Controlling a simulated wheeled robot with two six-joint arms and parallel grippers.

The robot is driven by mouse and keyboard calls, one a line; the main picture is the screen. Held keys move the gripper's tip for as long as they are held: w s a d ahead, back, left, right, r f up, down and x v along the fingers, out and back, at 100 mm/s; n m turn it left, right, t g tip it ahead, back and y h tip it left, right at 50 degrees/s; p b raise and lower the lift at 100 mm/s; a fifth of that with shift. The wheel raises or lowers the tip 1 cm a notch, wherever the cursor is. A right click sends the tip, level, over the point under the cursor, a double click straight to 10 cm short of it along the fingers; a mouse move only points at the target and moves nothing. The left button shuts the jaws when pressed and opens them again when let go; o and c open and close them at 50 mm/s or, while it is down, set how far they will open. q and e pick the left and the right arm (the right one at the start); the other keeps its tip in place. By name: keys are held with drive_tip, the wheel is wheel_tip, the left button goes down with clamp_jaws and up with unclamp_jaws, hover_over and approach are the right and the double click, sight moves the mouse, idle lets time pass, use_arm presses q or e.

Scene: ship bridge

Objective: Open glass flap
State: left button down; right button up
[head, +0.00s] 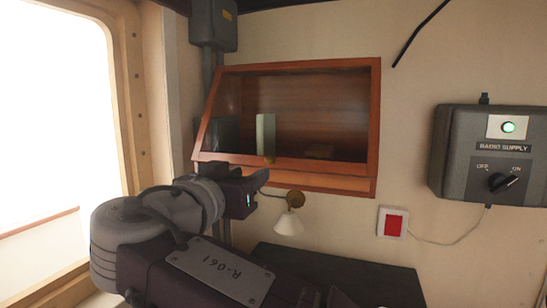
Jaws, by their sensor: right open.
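A wooden wall cabinet (376,125) with a slanted front hangs in the middle of the view. Its glass flap (330,105) seems to lie across the front; the clear pane is hard to make out, and I cannot tell surely whether it is fully shut. A small brass-coloured knob (268,160) shows at the lower front rail. My right gripper (256,191) is open and empty, just below the cabinet's lower left part and apart from the knob in the picture. My left gripper is not in view.
A small lamp (288,222) with a white shade is fixed under the cabinet, close to my right gripper. A dark surface (345,275) lies below. A radio supply box (488,155) and a red-and-white switch (393,223) are on the right wall. A bright window (55,110) is left.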

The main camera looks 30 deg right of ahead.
sight(269, 158)
drive_tip(key=shift+m, duration=0.3)
drive_tip(key=p+x, duration=0.1)
drive_tip(key=x, duration=0.1)
drive_tip(key=r+p+x, duration=0.1)
drive_tip(key=p+x, duration=0.1)
drive_tip(key=x, duration=0.1)
drive_tip(key=p+x, duration=0.1)
drive_tip(key=x, duration=0.2)
drive_tip(key=shift+s+d+r+p, duration=0.15)
drive_tip(key=shift+d+r+p, duration=0.15)
drive_tip(key=shift+p, duration=0.1)
drive_tip(key=shift+d+f, duration=0.15)
drive_tip(key=shift+d, duration=0.1)
drive_tip(key=shift+a, duration=0.35)
drive_tip(key=shift+c, duration=0.3)
clamp_jaws()
